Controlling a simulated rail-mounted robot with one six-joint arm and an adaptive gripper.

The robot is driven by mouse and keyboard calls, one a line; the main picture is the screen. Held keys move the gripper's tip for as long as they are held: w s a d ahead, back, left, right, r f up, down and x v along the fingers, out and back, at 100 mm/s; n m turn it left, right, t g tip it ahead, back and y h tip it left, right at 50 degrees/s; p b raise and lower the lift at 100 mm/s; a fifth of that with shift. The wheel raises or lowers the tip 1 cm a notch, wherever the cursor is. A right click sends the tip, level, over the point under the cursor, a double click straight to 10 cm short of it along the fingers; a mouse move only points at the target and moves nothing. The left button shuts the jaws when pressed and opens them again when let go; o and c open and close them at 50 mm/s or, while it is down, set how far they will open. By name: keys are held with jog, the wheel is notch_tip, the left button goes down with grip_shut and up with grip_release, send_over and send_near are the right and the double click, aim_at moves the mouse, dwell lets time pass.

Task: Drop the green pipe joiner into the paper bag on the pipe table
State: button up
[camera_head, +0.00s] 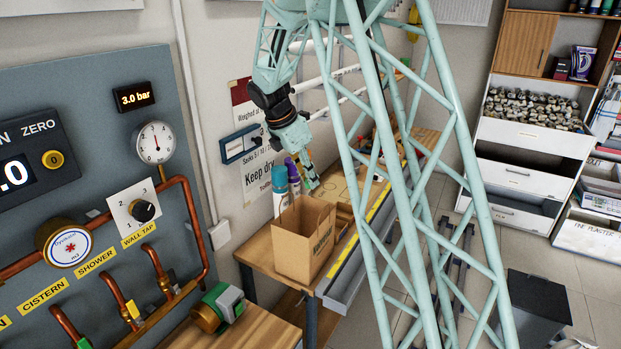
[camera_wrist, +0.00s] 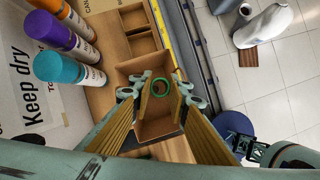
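The green pipe joiner (camera_wrist: 161,80) shows as a green ring between my fingertips in the wrist view. My gripper (camera_wrist: 160,92) is shut on it, one finger on each side. In the head view my gripper (camera_head: 309,180) points down behind the bag, with a bit of green at its tips. The brown paper bag (camera_head: 295,252) stands upright and open on the wooden pipe table (camera_head: 258,252). In the wrist view the bag (camera_wrist: 152,131) lies below the joiner, which appears over its opening. The exact height above the rim is hard to tell.
Teal (camera_wrist: 57,68), purple (camera_wrist: 56,33) and orange-capped cans stand left of the bag in the wrist view, close to the wall. A divided wooden box (camera_wrist: 140,17) is beyond the bag. A yellow ruled strip (camera_head: 357,245) and grey rail run along the table's edge.

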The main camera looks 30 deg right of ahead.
jog(key=shift+f, duration=0.15)
jog(key=shift+f+b, duration=2.25)
jog(key=shift+f, duration=0.6)
jog(key=o, duration=0.7)
jog(key=v, duration=1.2)
jog(key=shift+d, duration=0.1)
